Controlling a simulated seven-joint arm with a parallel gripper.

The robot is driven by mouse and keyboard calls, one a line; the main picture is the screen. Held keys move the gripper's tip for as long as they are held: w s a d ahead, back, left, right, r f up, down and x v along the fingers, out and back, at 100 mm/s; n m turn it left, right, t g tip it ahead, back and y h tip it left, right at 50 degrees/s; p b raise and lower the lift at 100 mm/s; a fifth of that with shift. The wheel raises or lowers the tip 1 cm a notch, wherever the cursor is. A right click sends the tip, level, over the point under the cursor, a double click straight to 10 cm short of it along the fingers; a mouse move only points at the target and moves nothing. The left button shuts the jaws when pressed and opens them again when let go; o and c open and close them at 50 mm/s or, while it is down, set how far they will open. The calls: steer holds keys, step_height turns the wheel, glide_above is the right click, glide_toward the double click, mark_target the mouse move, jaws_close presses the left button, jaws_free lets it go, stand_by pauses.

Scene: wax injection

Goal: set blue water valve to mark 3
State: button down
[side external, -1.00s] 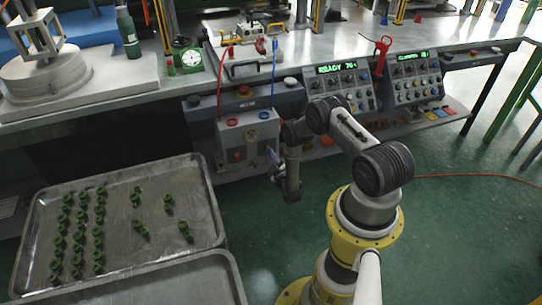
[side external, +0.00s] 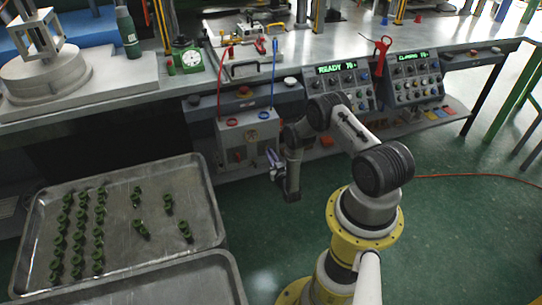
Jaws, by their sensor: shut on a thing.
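The valve box (side external: 233,136), a light grey case with a red hose and a blue hose (side external: 274,65) on top, stands under the bench edge. A red valve handle (side external: 237,155) shows low on its front. My gripper (side external: 271,158) is at the lower right of the box front, below the blue hose. It is shut on the blue water valve, which is mostly hidden behind my gripper and wrist. The valve's marks and its pointer are too small and covered to read.
Two control panels with green displays (side external: 336,68) stand right of the box. A metal tray (side external: 120,255) with rows of green pieces lies at the lower left. The bench (side external: 330,42) runs above. Green floor is open at the right.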

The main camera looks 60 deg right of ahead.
steer(key=shift+m, duration=0.3)
stand_by(0.4)
steer(key=c, duration=0.9)
jaws_free()
steer(key=shift+c, duration=0.2)
steer(key=shift+s, duration=0.1)
steer(key=v, duration=1.3)
steer(key=shift+s+a, duration=0.2)
steer(key=shift+a, duration=0.1)
